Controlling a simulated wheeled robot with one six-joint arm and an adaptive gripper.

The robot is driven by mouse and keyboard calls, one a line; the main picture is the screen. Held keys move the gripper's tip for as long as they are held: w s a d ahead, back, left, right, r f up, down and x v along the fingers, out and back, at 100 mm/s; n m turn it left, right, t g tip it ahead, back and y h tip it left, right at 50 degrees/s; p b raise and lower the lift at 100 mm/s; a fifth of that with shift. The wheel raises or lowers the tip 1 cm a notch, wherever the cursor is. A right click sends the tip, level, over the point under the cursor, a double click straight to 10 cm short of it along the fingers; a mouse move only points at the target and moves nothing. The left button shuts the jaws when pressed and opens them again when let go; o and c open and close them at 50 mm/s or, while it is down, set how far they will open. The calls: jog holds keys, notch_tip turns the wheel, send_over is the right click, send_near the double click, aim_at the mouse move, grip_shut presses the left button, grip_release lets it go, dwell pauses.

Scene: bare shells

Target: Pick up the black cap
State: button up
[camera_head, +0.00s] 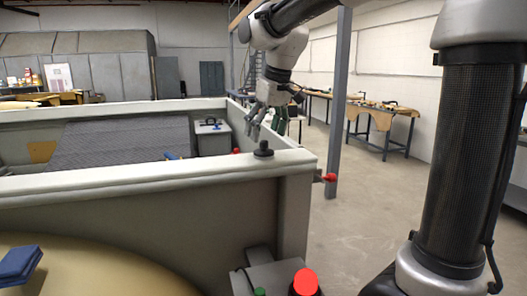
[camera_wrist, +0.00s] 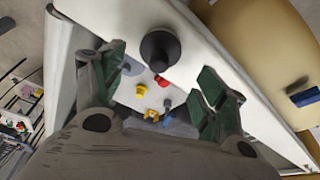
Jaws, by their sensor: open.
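The black cap (camera_head: 263,150) stands upright on the pale ledge near the corner of the large grey box-like shell. In the wrist view the cap (camera_wrist: 160,48) is a dark round shape with a raised knob, between and slightly beyond the fingers. My gripper (camera_head: 264,120) is above the ledge, a little over the cap, pointing down. In the wrist view my gripper (camera_wrist: 160,78) has its two green-padded fingers spread wide with nothing between the pads. The cap is apart from both fingers.
The shell's pale rim (camera_head: 130,180) runs beside the cap. A red knob (camera_head: 305,282) and a blue block (camera_head: 18,265) are in the foreground. Red and yellow pieces (camera_wrist: 142,90) lie below in the wrist view.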

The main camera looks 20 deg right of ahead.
aim_at(264, 142)
jog(key=x, duration=0.4)
jog(key=shift+w+d+f, duration=0.1)
jog(key=shift+f, duration=0.2)
jog(key=c, duration=0.9)
jog(key=shift+r, duration=0.1)
